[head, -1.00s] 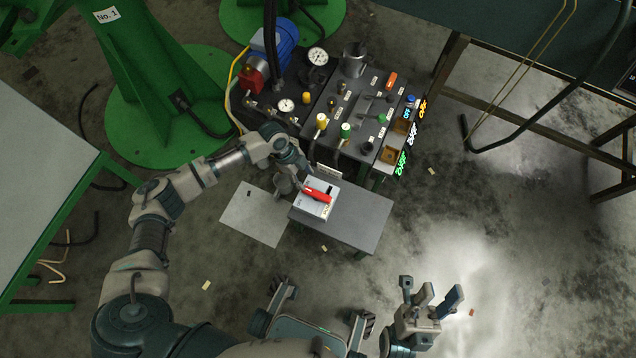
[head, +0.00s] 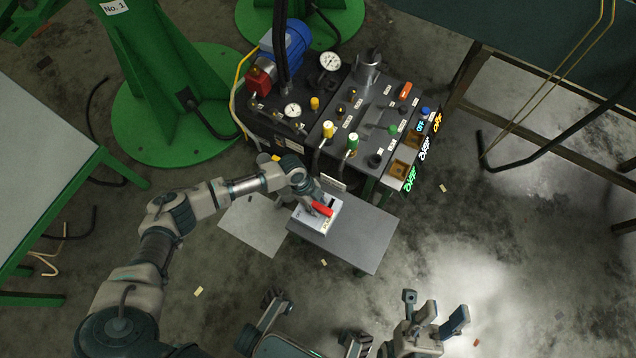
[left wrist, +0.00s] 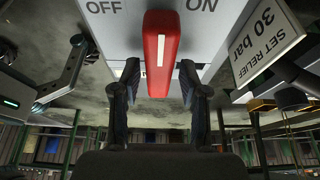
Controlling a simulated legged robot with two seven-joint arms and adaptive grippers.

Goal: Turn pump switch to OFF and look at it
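The pump switch is a red handle (head: 322,209) on a white box (head: 314,222) on a small grey table. In the left wrist view the red handle (left wrist: 161,52) stands upright in the picture, between the OFF label (left wrist: 103,6) on the left and the ON label (left wrist: 202,5) on the right. My left gripper (head: 309,196) is at the handle. In the left wrist view its fingers (left wrist: 160,85) stand on both sides of the handle, with a thin gap on the left; contact on the right is unclear. My right gripper (head: 437,318) is open and empty at the lower right.
A "SET RELIEF 30 bar" sign (left wrist: 262,40) stands close beside the switch box. The pump unit with blue motor (head: 285,42), gauges and a lit control panel (head: 375,125) is behind. The grey table top (head: 355,235) right of the box is clear.

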